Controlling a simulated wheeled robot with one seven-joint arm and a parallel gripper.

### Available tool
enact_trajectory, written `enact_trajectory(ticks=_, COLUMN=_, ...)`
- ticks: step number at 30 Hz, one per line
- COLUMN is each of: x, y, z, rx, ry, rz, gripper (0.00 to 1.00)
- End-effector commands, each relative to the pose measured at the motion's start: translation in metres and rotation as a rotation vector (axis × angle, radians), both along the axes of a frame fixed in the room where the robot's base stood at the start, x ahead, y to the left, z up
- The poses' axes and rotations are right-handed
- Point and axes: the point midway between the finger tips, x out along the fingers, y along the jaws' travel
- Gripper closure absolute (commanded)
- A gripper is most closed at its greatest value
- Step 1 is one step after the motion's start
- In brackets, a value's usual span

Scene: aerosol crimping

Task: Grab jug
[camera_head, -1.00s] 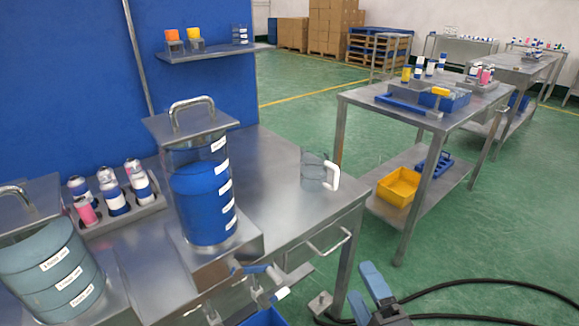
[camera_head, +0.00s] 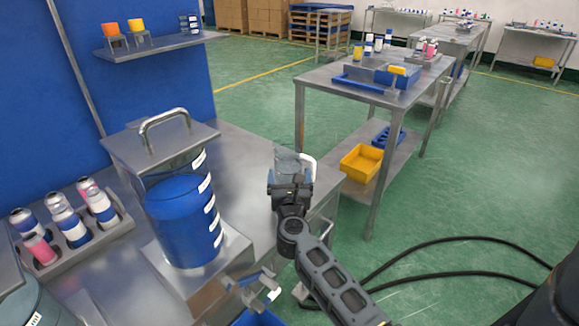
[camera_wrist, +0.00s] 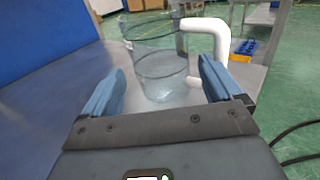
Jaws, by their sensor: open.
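The jug is clear with a white handle. In the wrist view the jug (camera_wrist: 158,65) stands upright on the metal table, its handle to the right. My gripper (camera_wrist: 160,82) is open, with one blue finger on each side of the lower part of the jug in the picture. I cannot tell whether the fingers reach around it or stop short. In the head view the jug (camera_head: 290,161) shows just beyond my gripper (camera_head: 290,182), which hides its lower part. The handle sticks out to the right.
The metal table (camera_head: 240,150) also carries a large blue-filled container (camera_head: 182,220) left of my arm and a rack of spray cans (camera_head: 110,230). Another metal table (camera_head: 330,75) with a yellow bin (camera_head: 361,163) on its lower shelf stands to the right.

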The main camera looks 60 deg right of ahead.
Motion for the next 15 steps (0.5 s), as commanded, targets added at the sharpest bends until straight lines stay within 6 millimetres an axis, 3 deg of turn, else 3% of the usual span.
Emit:
enact_trajectory(ticks=9, x=0.020, y=-0.037, z=0.000, rx=-0.002, ry=0.001, rz=-0.003, gripper=0.08)
enact_trajectory(ticks=15, x=0.025, y=-0.046, z=-0.001, rx=-0.001, ry=0.003, rz=0.000, gripper=0.08)
